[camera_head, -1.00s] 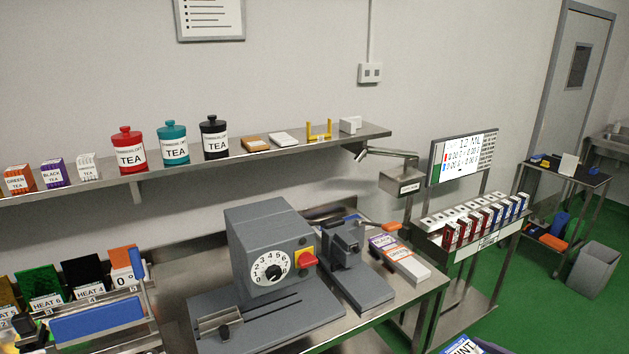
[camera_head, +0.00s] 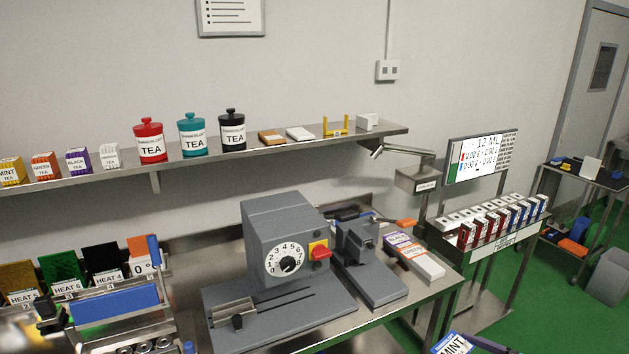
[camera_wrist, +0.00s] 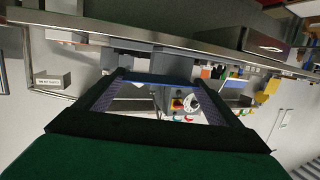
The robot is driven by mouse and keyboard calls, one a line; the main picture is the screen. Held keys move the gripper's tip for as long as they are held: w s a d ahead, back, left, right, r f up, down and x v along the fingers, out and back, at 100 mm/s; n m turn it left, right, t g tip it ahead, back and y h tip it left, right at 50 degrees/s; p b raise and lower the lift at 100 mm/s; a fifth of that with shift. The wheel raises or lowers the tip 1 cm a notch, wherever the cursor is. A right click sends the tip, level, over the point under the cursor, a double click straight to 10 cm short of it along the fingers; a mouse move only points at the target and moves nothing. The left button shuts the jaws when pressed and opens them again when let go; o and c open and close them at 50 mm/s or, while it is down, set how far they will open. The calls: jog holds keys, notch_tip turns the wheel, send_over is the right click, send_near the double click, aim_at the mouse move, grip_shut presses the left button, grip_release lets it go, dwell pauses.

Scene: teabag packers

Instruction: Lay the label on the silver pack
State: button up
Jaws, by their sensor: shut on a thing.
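A label reading MINT (camera_head: 454,344), white with a blue edge, shows at the bottom edge of the head view, partly cut off. My gripper (camera_wrist: 155,80) is shut on it. In the wrist view the label is a thin blue strip (camera_wrist: 146,85) between the black fingertips. Only a dark part of my gripper shows beside the label in the head view. I cannot pick out the silver pack with certainty. A pale flat box (camera_head: 427,267) lies on the bench behind the label, next to a purple and orange one (camera_head: 398,240).
A grey machine with a dial and red knob (camera_head: 286,245) and a smaller grey press (camera_head: 365,260) stand on the steel bench (camera_head: 437,288). A rack of coloured slabs (camera_head: 110,300) is at left. A stand with red and blue packs (camera_head: 495,235) is at right, before green floor.

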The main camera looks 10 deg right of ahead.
jog(key=w+a+n+g+y+b, duration=0.1)
jog(key=w+a+b, duration=0.2)
jog(key=w+a, duration=0.3)
jog(key=w+a+r+n+g+y+b, duration=0.1)
jog(key=w+a, duration=0.6)
jog(key=a, duration=0.9)
jog(key=w+a+n+g+y+b, duration=0.3)
jog(key=w+a+b, duration=0.2)
jog(key=a, duration=0.7)
jog(key=shift+w+r+b, duration=0.25)
jog(key=shift+w+b, duration=0.1)
jog(key=shift+w, duration=0.65)
jog(key=shift+w+d+t, duration=0.3)
jog(key=shift+w, duration=0.2)
jog(key=shift+d, duration=0.15)
jog(key=d, duration=0.7)
jog(key=shift+s, duration=0.1)
jog(key=shift+c, duration=0.2)
